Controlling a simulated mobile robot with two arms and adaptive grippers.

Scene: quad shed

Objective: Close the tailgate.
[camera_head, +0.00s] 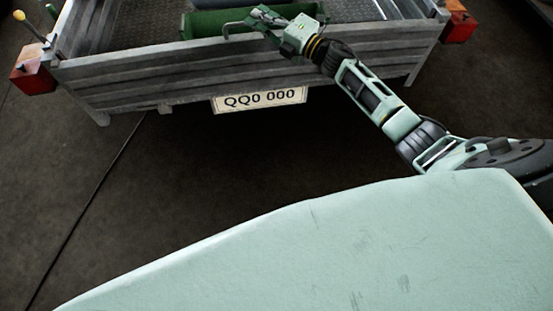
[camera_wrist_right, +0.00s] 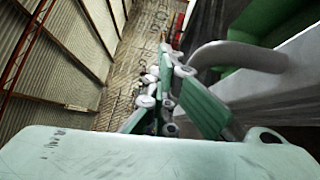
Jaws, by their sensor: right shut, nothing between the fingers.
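The grey slatted tailgate (camera_head: 150,75) spans the rear of the trailer in the head view. It looks upright or nearly so; I cannot tell whether it meets the side walls or is latched. A bent grey handle (camera_head: 237,25) shows at its top edge, and in the right wrist view (camera_wrist_right: 235,52). My right gripper (camera_head: 259,17) is shut and empty, at the top edge just right of the handle. In the right wrist view the fingers (camera_wrist_right: 172,92) lie beside the handle; I cannot tell whether they touch it. My left gripper is out of view.
The number plate (camera_head: 260,99) hangs below the tailgate. Red lights (camera_head: 33,72) flank the trailer, and a yellow-knobbed lever (camera_head: 19,15) rises at the left. A green object (camera_head: 205,22) lies behind the tailgate. Dark floor (camera_head: 150,190) is clear between my body and the trailer.

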